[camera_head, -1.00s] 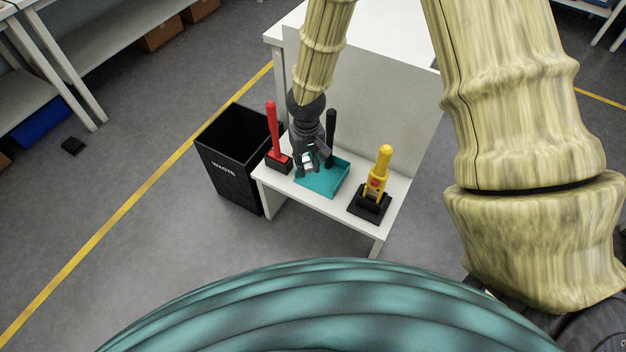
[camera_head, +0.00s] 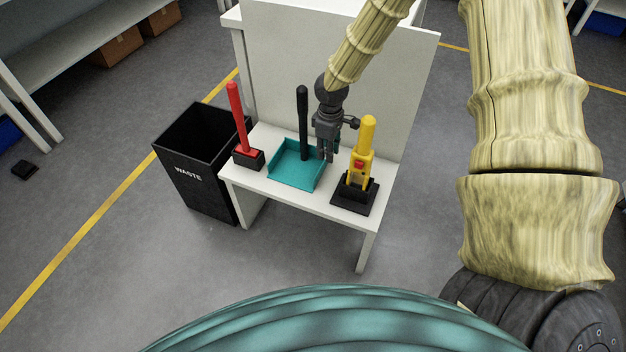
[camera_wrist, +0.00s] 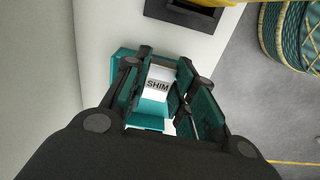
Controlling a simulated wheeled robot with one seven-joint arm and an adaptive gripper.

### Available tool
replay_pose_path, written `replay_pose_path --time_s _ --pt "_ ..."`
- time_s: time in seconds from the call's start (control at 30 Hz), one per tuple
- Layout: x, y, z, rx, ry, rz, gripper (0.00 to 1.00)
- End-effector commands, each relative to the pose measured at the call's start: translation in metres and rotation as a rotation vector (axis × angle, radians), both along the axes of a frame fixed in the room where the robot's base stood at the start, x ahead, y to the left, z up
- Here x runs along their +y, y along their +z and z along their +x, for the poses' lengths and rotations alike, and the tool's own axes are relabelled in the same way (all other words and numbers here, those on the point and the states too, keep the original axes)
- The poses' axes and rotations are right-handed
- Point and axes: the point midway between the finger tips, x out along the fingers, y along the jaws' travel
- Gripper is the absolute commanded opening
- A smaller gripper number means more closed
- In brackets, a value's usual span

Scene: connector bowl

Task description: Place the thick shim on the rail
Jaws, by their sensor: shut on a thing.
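My gripper (camera_head: 326,158) is over the right edge of the teal tray (camera_head: 285,176), which stands on the small white table. In the wrist view, a white block marked SHIM (camera_wrist: 158,86) sits between the fingers of my gripper (camera_wrist: 165,92), and they are shut on it. The teal tray (camera_wrist: 146,122) shows below and around the fingers. The shim cannot be made out in the head view. Its thickness is hard to judge. I cannot identify a rail in either view.
A red-handled tool (camera_head: 238,117) stands left of the tray, and a black upright handle (camera_head: 303,122) at it. A yellow tool (camera_head: 361,160) on a black base (camera_head: 355,196) stands close right of my gripper. A black waste bin (camera_head: 190,180) is left; a white panel (camera_head: 310,65) rises behind.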

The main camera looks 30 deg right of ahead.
Motion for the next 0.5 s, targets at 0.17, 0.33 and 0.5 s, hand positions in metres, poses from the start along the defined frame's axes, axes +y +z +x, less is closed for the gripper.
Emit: replay_pose_path --time_s 0.17,0.33,0.5 --pt "-0.014 -0.015 0.0 0.004 0.042 0.0 0.02" --pt "-0.015 -0.036 0.0 0.006 0.051 -0.001 0.02" --pt "-0.015 -0.063 0.0 0.006 0.05 -0.001 0.02"
